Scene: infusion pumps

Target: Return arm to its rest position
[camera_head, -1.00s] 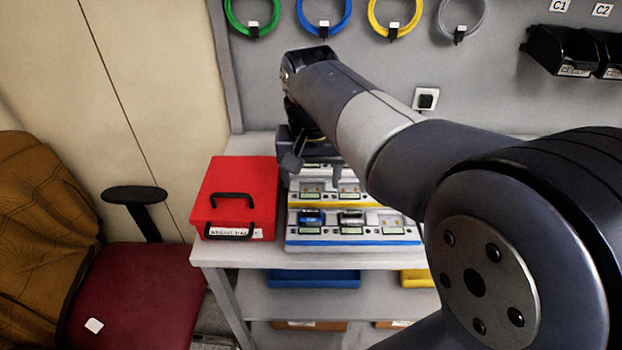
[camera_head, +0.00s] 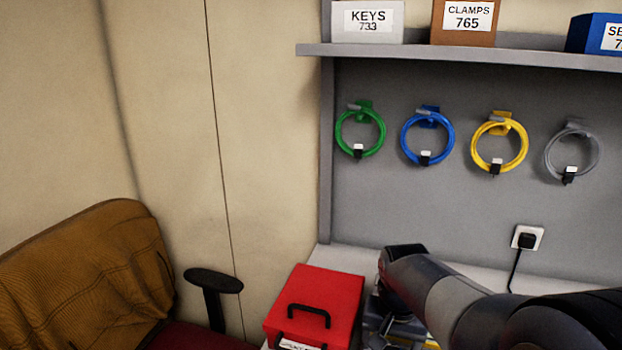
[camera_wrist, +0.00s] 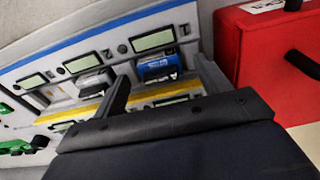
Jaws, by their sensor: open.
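A blue battery-like block (camera_wrist: 158,66) and a grey one (camera_wrist: 93,86) sit in the rack near the fingers. In the head view my arm reaches across the bench at the lower right, and the gripper is mostly hidden behind it. The rack is largely hidden there too.
A red box (camera_head: 316,300) with black handles stands left of my arm. A chair with a brown cover (camera_head: 90,270) is further left. Green, blue, yellow and grey coiled cables (camera_head: 427,138) hang on the back panel under a shelf (camera_head: 450,55). A plugged socket (camera_head: 526,238) is at right.

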